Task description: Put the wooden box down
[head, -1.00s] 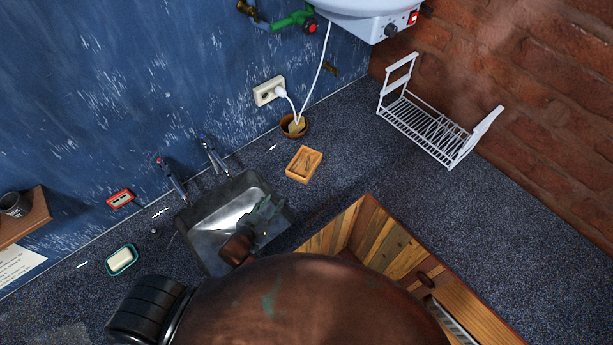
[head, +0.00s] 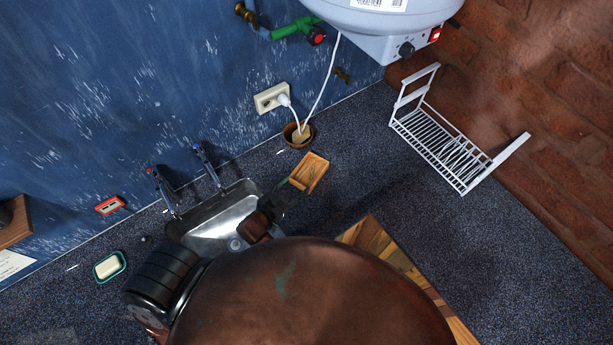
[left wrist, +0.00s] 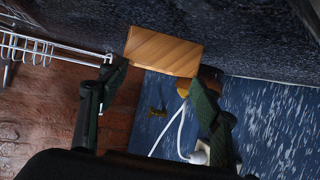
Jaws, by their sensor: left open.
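The small light wooden box (head: 310,172) rests on the dark speckled counter, between the sink and the brown pot. It holds thin items too small to make out. In the left wrist view the box (left wrist: 165,50) shows its wooden face just beyond and between the fingertips. My left gripper (head: 286,190) is open and empty. Its dark green fingers are at the box's near left side in the head view; I cannot tell whether they touch it. In the left wrist view the fingers (left wrist: 158,74) stand apart. My right gripper is not in view.
A brown pot (head: 290,133) with a yellow sponge stands behind the box. The sink (head: 220,226) is to the left. A white rack (head: 440,140) stands right. A larger wooden piece (head: 378,240) is partly hidden by my arm. Counter (head: 350,185) right of the box is free.

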